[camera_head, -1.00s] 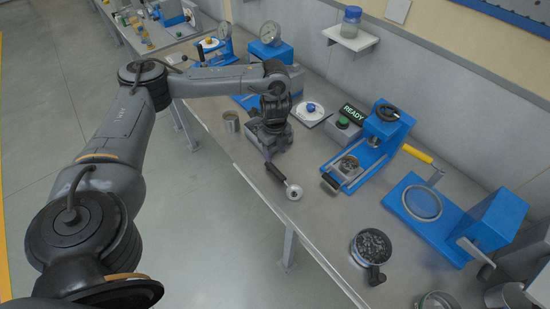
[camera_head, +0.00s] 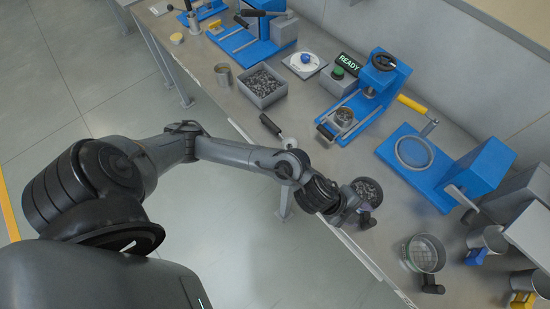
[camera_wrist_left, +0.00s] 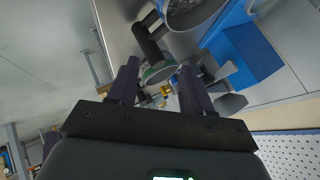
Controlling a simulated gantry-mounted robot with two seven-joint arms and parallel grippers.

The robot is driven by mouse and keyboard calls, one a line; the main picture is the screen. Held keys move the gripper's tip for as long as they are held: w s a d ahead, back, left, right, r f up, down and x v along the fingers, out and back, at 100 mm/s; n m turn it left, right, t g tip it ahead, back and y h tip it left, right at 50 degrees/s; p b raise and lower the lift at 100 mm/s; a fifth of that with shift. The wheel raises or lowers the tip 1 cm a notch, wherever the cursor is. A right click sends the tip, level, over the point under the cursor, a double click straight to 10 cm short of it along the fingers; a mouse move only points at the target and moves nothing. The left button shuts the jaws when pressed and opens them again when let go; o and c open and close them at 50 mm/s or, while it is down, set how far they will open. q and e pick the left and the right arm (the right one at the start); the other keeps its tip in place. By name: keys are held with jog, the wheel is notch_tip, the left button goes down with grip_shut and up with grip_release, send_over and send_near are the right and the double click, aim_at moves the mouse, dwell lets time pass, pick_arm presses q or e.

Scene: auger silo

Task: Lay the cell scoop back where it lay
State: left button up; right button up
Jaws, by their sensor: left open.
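The cell scoop, with a black handle (camera_head: 270,125) and a small pale round head, lies on the bench near its front edge; my left arm passes close in front and covers part of the head. My left gripper (camera_head: 362,213) is away to the right of the scoop, beside the black-handled pan of grey bits (camera_head: 368,188). In the left wrist view its two fingers (camera_wrist_left: 160,66) are apart with nothing held. A round rimmed dish with a dark handle (camera_wrist_left: 150,45) shows beyond them. My right gripper is not in view.
A grey box of grey bits (camera_head: 262,86) and a metal cup (camera_head: 223,75) stand left of the scoop. A blue press (camera_head: 375,85), a blue stand with a ring (camera_head: 414,152) and a sieve (camera_head: 425,253) stand to the right. Bare bench lies around the scoop.

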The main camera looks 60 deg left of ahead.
pick_arm(q)
jog(key=s+a+f+n+g+y, duration=0.3)
jog(key=s+a+n+y, duration=0.2)
jog(key=s+a+n, duration=0.9)
jog(key=s+n, duration=0.1)
jog(key=s, duration=0.2)
jog(key=shift+a+g, duration=0.4)
jog(key=shift+r, duration=0.1)
notch_tip(320, 180, up, 22)
jog(key=p, duration=2.2)
jog(key=shift+r, duration=0.15)
